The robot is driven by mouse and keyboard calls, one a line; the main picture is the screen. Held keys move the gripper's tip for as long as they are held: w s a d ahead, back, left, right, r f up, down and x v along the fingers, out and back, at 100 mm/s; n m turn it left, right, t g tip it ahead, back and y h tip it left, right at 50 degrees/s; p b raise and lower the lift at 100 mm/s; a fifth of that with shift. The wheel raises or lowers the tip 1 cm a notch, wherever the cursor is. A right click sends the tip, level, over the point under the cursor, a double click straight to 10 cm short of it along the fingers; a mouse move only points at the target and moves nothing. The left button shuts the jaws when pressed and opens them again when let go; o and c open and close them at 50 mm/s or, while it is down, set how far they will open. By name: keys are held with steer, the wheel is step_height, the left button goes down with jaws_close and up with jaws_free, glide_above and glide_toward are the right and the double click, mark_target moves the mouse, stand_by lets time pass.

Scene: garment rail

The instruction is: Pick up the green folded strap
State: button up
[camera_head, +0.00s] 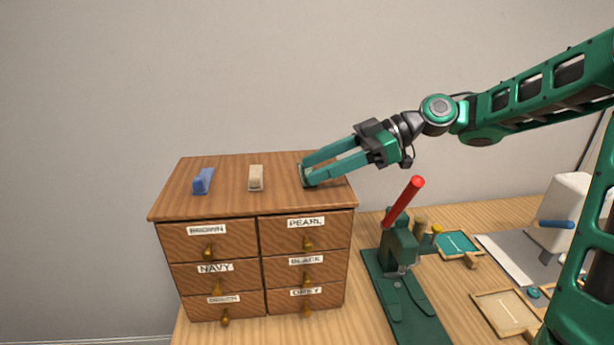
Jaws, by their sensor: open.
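The green folded strap (302,172) lies on the right part of the wooden drawer cabinet's top (225,178). Only a small dark green piece of it shows, as my gripper covers most of it. My gripper (306,176) reaches in from the right with its two green fingers apart, and the fingertips are at the strap. I cannot tell whether the fingers touch it. A blue folded strap (203,181) lies at the left of the cabinet top, and a beige one (256,178) lies near the middle.
The cabinet has labelled drawers with brass knobs, all shut. To its right on the table stand a green press with a red handle (404,202), a teal tray (457,244), a wooden tray (504,312) and a white machine (566,207). The cabinet top's front is clear.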

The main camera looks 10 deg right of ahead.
mark_target(305, 171)
steer(key=shift+x, duration=1.65)
steer(key=shift+w, duration=0.1)
steer(key=c, duration=1.1)
steer(key=shift+r, duration=0.1)
